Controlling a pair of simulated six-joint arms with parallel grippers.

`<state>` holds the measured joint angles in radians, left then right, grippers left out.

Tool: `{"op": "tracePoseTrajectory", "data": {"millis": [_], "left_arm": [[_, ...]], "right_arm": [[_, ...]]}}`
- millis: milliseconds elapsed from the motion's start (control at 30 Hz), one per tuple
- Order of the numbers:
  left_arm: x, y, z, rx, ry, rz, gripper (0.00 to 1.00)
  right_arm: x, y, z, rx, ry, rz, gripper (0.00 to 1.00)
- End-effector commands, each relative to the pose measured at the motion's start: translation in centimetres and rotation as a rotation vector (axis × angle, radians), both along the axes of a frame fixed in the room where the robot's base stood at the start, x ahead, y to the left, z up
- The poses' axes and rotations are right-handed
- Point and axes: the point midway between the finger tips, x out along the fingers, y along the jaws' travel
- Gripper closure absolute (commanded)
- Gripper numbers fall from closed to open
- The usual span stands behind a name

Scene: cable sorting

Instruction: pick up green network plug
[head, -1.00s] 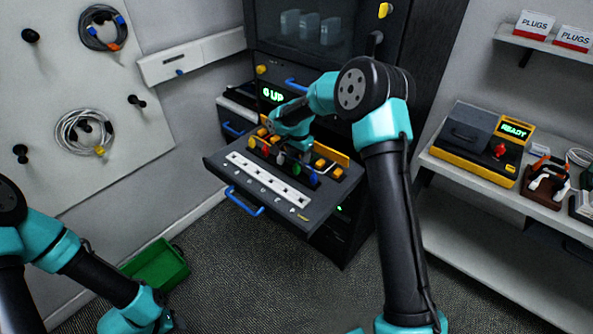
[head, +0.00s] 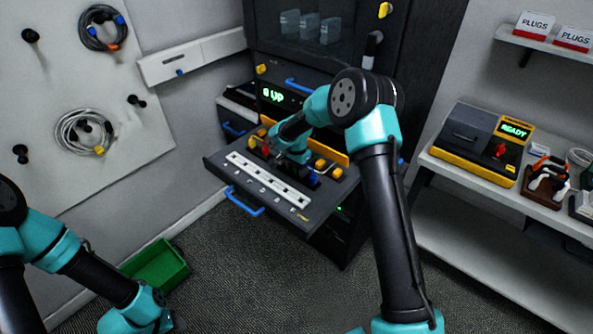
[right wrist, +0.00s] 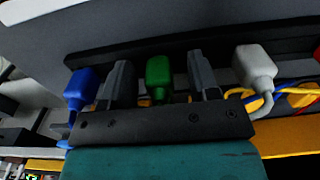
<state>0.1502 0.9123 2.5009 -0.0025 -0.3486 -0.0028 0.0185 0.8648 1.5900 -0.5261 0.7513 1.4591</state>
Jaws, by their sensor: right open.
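The green network plug (right wrist: 158,78) stands between the two dark fingers of my right gripper (right wrist: 160,82) in the right wrist view. The fingers are open, one on each side of the plug, with visible gaps. In the head view my right gripper (head: 293,157) is down over the row of plugs in the open drawer (head: 222,163), and it hides the green plug there. A blue plug (right wrist: 82,88) is outside the left finger and a grey plug (right wrist: 254,66) outside the right finger. My left arm is at the lower left, its fingertips not visible.
A white strip with slots (head: 268,180) lies along the drawer front. Yellow connectors (head: 328,168) are at the drawer's right. A green bin (head: 158,266) stands on the floor. A shelf at right holds a yellow-black device (head: 475,145). Coiled cables hang on the wall board.

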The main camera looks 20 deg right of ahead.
Motion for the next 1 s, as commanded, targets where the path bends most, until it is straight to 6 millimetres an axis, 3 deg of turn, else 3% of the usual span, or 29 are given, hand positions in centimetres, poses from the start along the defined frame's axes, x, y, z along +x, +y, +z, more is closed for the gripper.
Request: {"op": "tracePoseTrajectory", "data": {"millis": [333,900,1000], "left_arm": [[0.0,0.0,0.0,0.0,0.0,0.0,0.59],[0.0,0.0,0.0,0.0,0.0,0.0,0.59],[0.0,0.0,0.0,0.0,0.0,0.0,0.59]], "right_arm": [[0.0,-0.02,0.03,0.0,0.0,0.0,0.45],[0.0,-0.02,0.04,0.0,0.0,0.0,0.98],[0.0,-0.02,0.05,0.0,0.0,0.0,0.98]]}}
